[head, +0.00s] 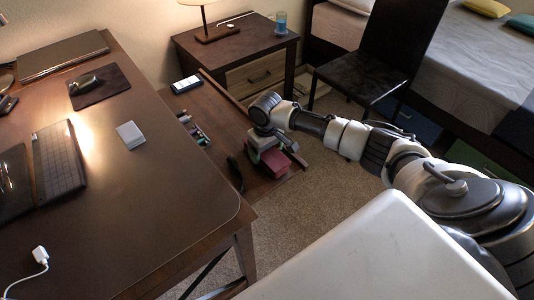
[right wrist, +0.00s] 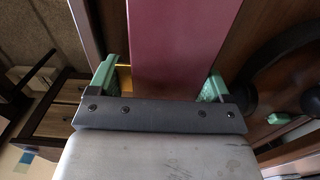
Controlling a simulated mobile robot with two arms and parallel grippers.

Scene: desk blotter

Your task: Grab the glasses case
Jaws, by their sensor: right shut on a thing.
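A maroon case (head: 277,167), which I take to be the glasses case, is at my right gripper (head: 268,152), over the open drawer (head: 265,182) at the desk's right side. In the right wrist view the case (right wrist: 180,45) runs as a long flat band between the green fingers of the right gripper (right wrist: 160,84). The right gripper is shut on the case. Its far end is cut off by the top of that view. My left gripper is not in view.
A black curved thing (head: 235,173) and several small items (head: 194,128) lie in the drawer, with a phone (head: 186,84) at its back. The desk (head: 140,200) is left. A nightstand (head: 240,50) and black chair (head: 372,80) stand behind. Carpet (head: 330,205) is free.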

